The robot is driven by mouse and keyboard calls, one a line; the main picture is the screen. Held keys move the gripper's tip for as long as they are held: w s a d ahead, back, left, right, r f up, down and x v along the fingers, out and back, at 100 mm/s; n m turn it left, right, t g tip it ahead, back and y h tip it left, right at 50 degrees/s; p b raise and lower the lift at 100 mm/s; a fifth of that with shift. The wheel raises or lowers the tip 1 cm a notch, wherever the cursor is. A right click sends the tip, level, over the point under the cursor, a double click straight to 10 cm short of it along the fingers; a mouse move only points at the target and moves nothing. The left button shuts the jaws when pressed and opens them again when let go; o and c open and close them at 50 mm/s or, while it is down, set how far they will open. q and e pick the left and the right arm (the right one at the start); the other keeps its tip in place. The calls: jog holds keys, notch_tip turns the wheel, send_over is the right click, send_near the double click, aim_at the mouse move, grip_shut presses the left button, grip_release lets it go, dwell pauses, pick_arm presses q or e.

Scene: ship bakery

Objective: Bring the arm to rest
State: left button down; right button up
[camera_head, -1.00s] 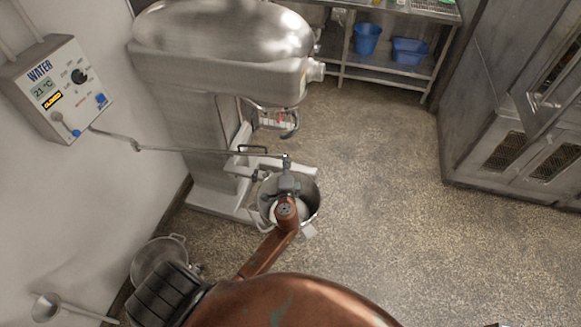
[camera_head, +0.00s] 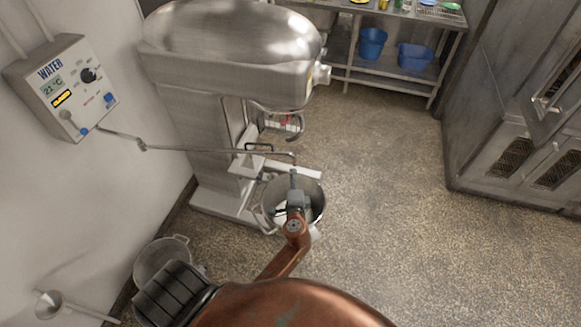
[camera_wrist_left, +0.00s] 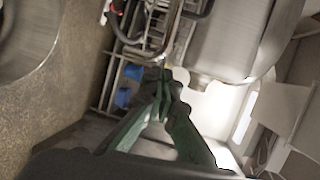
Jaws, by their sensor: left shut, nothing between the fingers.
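My left arm comes in from the lower left of the head view, with a copper-coloured link reaching up to the grey left gripper (camera_head: 293,180). The gripper appears over the steel mixer bowl (camera_head: 318,205) and hides part of it. Whether it touches the bowl cannot be told. In the left wrist view its two green-tinted fingers (camera_wrist_left: 167,82) are together at the tips, with nothing held between them. My right gripper is in neither view.
The big mixer (camera_head: 225,70) stands beyond the bowl. A thin water pipe (camera_head: 205,150) runs from the wall's water panel (camera_head: 70,88) towards the bowl. A steel pot (camera_head: 160,262) stands at lower left. Open floor (camera_head: 390,180) lies to the right, before the oven (camera_head: 515,155).

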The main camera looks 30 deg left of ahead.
pick_arm(q)
jog(key=v, duration=0.5)
jog(key=shift+s+d+b, duration=0.15)
jog(key=shift+s+b, duration=0.2)
jog(key=s+d+f+g+h+b, duration=0.1)
jog(key=s+d+f+g+h, duration=0.15)
jog(key=f, duration=1.35)
jog(key=s+d+f+g+h+b, duration=0.1)
jog(key=s+f+g+h, duration=0.15)
jog(key=f, duration=1.35)
jog(key=s+f+n+g+h+b, duration=0.1)
jog(key=s+f+n, duration=0.1)
jog(key=s+f, duration=0.65)
jog(key=s+f+n+g+h+b, duration=0.1)
jog(key=s+f+g+h, duration=0.1)
jog(key=s+f, duration=0.65)
jog(key=s+f+n+g, duration=0.1)
jog(key=s+f+n, duration=0.1)
jog(key=s+f, duration=0.4)
jog(key=s+a+f+n+g+b, duration=0.1)
jog(key=s+f, duration=0.4)
jog(key=s, duration=0.6)
jog(key=s+a+f+n+g+h+b, duration=0.1)
jog(key=s+f+n+g, duration=0.1)
jog(key=s+f, duration=0.4)
jog(key=s+n, duration=0.1)
jog(key=s, duration=0.2)
jog(key=shift+s+f, duration=0.15)
jog(key=shift+f, duration=0.15)
